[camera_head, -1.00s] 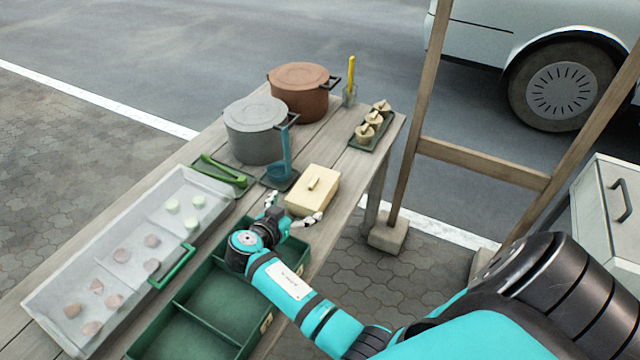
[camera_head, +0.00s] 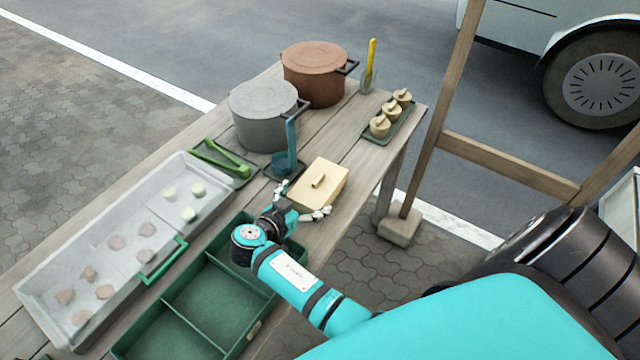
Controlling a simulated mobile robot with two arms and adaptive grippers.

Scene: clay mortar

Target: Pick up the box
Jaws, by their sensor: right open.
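The box (camera_head: 328,192) is cream-coloured with a lid and a small bar handle on top. It sits on the wooden table near its right edge. My right gripper (camera_head: 300,200) is open at the box's near end, with one finger at its left side and the other by its near right corner. I cannot tell whether the fingers touch it. My left gripper is not in view.
A grey pot (camera_head: 262,118) and a brown pot (camera_head: 314,78) stand behind the box. A green divided tray (camera_head: 215,300) lies under my forearm.

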